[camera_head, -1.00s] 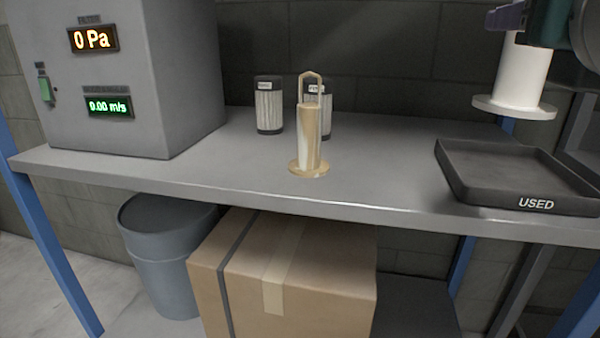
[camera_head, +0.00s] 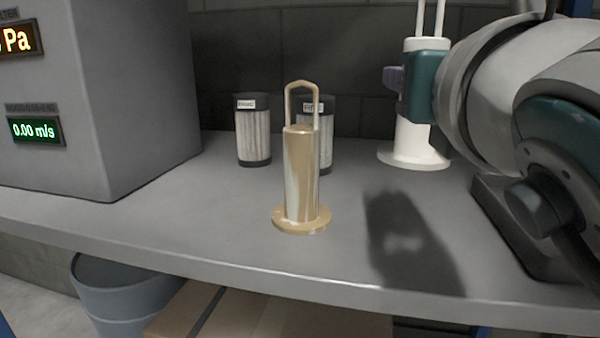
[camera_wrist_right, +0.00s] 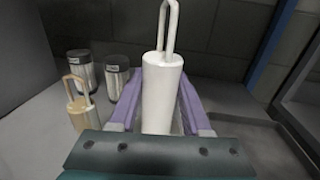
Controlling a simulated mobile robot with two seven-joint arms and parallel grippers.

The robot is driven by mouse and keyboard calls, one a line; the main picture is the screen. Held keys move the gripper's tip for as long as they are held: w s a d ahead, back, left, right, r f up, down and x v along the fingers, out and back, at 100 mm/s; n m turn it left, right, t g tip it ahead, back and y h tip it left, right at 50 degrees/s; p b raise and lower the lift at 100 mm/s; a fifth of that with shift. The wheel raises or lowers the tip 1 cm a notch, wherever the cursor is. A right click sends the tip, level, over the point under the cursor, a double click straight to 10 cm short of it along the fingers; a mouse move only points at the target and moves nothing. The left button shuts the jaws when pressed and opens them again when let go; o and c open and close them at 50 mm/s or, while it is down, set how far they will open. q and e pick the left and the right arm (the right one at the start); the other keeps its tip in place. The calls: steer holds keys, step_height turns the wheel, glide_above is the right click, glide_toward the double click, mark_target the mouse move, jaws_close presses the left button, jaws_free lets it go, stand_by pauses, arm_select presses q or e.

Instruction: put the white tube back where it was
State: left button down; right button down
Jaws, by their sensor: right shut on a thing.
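The white tube (camera_head: 413,148) has a round base flange and a tall loop handle, and is upright at the right of the head view. My right gripper (camera_head: 398,85) is shut on its body, above the flange. The wrist view shows the white tube (camera_wrist_right: 162,92) between the purple fingers (camera_wrist_right: 160,110). A shadow lies on the shelf in front of it; I cannot tell whether the flange touches the shelf. A brass-coloured tube (camera_head: 301,180) with a similar handle and flange stands on the shelf, left of the white tube. My left gripper is not in view.
Two filter cartridges stand behind the brass tube, one at left (camera_head: 253,132) and one partly hidden (camera_head: 326,135). A grey cabinet with displays (camera_head: 110,90) stands at left. A dark tray (camera_head: 505,225) is mostly hidden behind my right arm. The shelf (camera_head: 215,215) is clear around the brass tube.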

mark_target(409, 165)
step_height(409, 165, down, 9)
steer(key=b, duration=0.3)
steer(key=shift+r+b, duration=0.15)
steer(key=shift+b, duration=0.15)
steer(key=c, duration=0.8)
jaws_free()
steer(key=o, duration=0.4)
steer(key=shift+o, duration=0.2)
steer(key=shift+r, duration=0.1)
